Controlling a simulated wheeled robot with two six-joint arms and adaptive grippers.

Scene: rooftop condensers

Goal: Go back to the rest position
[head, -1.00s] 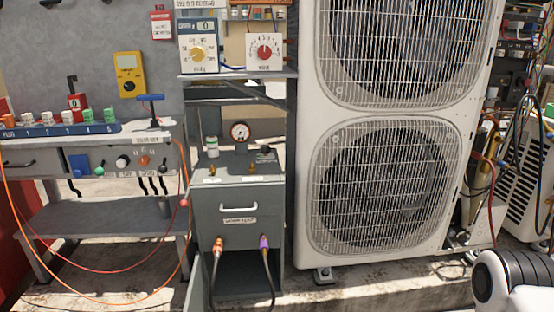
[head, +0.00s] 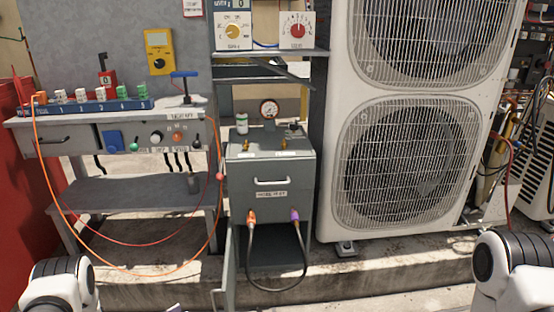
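Parts of my two white arms with black ribbed joints show at the bottom left and bottom right of the head view. Neither gripper shows clearly; both lie outside the frame or are hidden. A grey cabinet (head: 270,200) with a handle, a gauge (head: 269,109) and two cable plugs stands ahead of me. The orange plug (head: 251,217) and the purple plug (head: 295,215) are on its lower front, and a dark cable hangs in a loop between them.
A grey workbench (head: 120,200) stands at the left, with a blue terminal strip (head: 90,108) and a blue-handled tool (head: 185,82) on top. An orange wire loops down before it. A large white condenser (head: 335,150) stands right of the cabinet. A concrete ledge (head: 400,268) runs along the front.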

